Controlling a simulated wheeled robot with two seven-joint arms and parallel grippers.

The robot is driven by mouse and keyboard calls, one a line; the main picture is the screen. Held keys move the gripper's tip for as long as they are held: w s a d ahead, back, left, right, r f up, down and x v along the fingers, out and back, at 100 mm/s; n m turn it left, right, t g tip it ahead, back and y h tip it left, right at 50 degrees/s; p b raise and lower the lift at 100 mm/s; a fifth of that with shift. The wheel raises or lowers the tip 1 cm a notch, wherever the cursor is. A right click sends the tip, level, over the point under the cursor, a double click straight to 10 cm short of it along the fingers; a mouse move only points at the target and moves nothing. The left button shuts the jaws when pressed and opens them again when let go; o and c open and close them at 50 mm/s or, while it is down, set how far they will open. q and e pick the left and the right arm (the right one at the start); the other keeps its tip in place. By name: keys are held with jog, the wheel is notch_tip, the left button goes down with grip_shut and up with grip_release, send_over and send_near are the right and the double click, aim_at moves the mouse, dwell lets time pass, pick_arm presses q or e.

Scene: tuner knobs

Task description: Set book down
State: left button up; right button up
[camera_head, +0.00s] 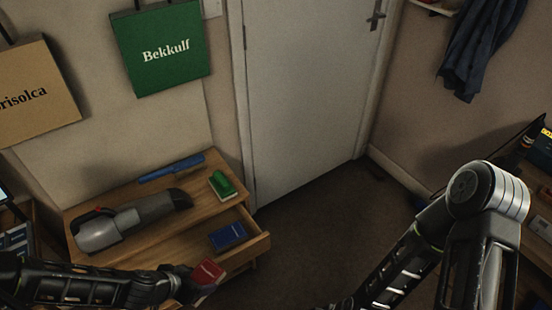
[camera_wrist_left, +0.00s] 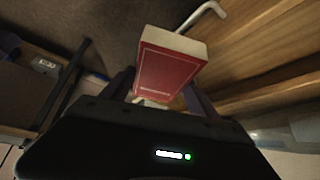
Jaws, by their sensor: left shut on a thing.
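A red book (camera_head: 207,274) is held by my left gripper (camera_head: 190,282), in front of the wooden cabinet (camera_head: 150,245) at the lower left of the head view. In the left wrist view the red book (camera_wrist_left: 168,68) stands out between the two dark fingers of my left gripper (camera_wrist_left: 160,92), its red cover facing the camera. The fingers are shut on its lower part. In the head view the book is near the front of an open drawer (camera_head: 262,245); I cannot tell the exact gap. My right arm shows at the right, but its gripper is out of view.
A blue book (camera_head: 228,236) lies in the open drawer. A bent metal handle (camera_wrist_left: 203,15) is close to the book. Floor before the door (camera_head: 300,90) is clear.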

aim_at(209, 260)
pick_arm(q)
jog(key=w+r+n, duration=0.1)
jog(key=w, duration=0.1)
jog(key=w+d+r+n+y, duration=0.1)
jog(key=w+r, duration=0.1)
jog(key=w+r+n, duration=0.1)
jog(key=w, duration=0.1)
jog(key=shift+w+d+r+t+y, duration=0.3)
jog(key=shift+w+d+y, duration=0.05)
jog(key=shift+w+y, duration=0.05)
jog(key=w+d+r+n+y, duration=0.1)
jog(key=w+d+r+n, duration=0.1)
jog(key=w+r, duration=0.2)
jog(key=shift+w+d+r+n, duration=0.15)
jog(key=shift+d+r+n, duration=0.1)
jog(key=shift+r+n, duration=0.25)
